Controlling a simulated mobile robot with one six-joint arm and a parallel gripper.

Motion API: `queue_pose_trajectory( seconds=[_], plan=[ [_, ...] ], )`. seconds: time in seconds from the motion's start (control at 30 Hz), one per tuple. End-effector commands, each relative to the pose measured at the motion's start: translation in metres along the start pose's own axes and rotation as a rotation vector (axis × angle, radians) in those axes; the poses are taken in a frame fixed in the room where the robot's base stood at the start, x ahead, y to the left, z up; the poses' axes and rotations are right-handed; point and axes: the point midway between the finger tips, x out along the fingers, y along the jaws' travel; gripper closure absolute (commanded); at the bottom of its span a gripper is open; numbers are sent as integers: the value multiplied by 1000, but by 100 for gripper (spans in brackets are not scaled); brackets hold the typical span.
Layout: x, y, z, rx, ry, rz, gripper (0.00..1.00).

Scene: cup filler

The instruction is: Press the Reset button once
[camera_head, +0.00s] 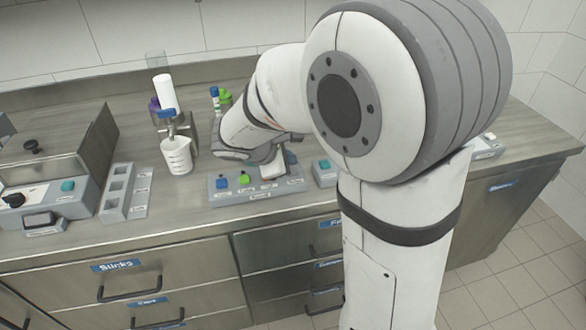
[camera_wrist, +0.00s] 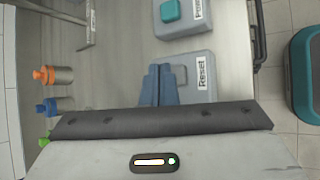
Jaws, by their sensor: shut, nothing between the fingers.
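The grey button panel (camera_head: 255,194) lies on the counter, with a blue button and a green button at its left. In the wrist view, the end of the panel (camera_wrist: 203,92) carries a label reading "Reset" (camera_wrist: 203,72) beside a grey button (camera_wrist: 180,75). My gripper (camera_wrist: 160,72) is shut and empty, its blue fingers just left of that grey button in this view. I cannot tell whether the fingertips touch anything. In the head view my gripper (camera_head: 290,158) is over the right part of the panel and hides some of it.
A separate grey box with a teal button (camera_head: 325,165) stands right of the panel. A white measuring cup (camera_head: 177,156) stands to the left under a dispenser. A grey slotted rack (camera_head: 125,192) and a machine (camera_head: 62,190) are farther left. Coloured-cap bottles (camera_wrist: 58,75) stand behind.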

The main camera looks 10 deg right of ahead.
Motion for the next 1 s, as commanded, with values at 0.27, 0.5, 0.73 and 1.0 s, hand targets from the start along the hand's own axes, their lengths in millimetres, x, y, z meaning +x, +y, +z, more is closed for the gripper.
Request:
queue_pose_trajectory(
  seconds=[0.27,0.5,0.73,1.0],
  plan=[
    [2,-2,-2,0,0,0,100],
    [6,-5,-5,0,0,0,100],
    [6,-4,-4,0,0,0,100],
    [8,-6,-6,0,0,0,100]
  ],
)
